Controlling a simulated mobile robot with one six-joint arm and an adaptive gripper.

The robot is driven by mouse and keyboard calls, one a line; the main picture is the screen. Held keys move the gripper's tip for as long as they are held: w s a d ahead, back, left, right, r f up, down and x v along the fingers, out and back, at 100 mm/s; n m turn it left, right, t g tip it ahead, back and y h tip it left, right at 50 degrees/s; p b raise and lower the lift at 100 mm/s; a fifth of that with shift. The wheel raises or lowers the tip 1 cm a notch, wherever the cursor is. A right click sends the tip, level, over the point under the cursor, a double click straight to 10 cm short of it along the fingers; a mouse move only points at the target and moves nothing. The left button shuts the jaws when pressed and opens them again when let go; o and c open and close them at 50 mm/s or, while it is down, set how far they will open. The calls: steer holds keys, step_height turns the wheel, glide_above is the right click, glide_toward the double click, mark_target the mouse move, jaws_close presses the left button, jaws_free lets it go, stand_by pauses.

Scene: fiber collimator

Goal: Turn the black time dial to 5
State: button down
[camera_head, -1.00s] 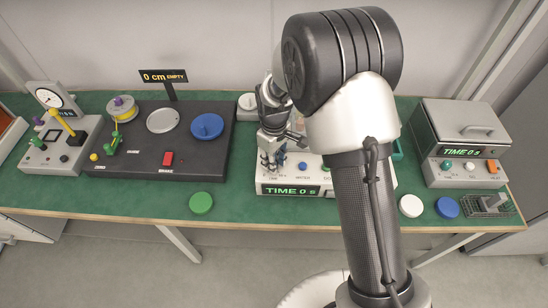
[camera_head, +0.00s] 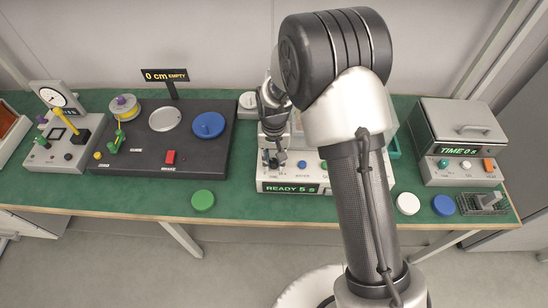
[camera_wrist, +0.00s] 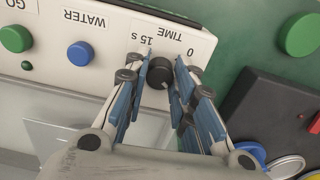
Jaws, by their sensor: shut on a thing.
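The black time dial (camera_wrist: 159,73) sits on the white machine's front panel between the labels TIME, 0 and 15 s in the wrist view. My gripper (camera_wrist: 160,88) has its blue-padded fingers on both sides of the dial and is shut on it. In the head view my gripper (camera_head: 273,160) is over the left end of the white machine (camera_head: 262,184), and the dial is mostly hidden behind it. The green display (camera_head: 292,189) on the machine's front reads READY 5 s.
A blue WATER button (camera_wrist: 80,54) and a green GO button (camera_wrist: 16,38) sit beside the dial. A black unit (camera_head: 215,165) with a red brake switch stands to the left. A grey machine (camera_head: 460,172) reading TIME 0 s stands to the right. Loose discs lie along the table's front.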

mark_target(274, 161)
steer(key=shift+m, duration=0.9)
steer(key=c, duration=1.3)
jaws_free()
steer(key=shift+r, duration=6)
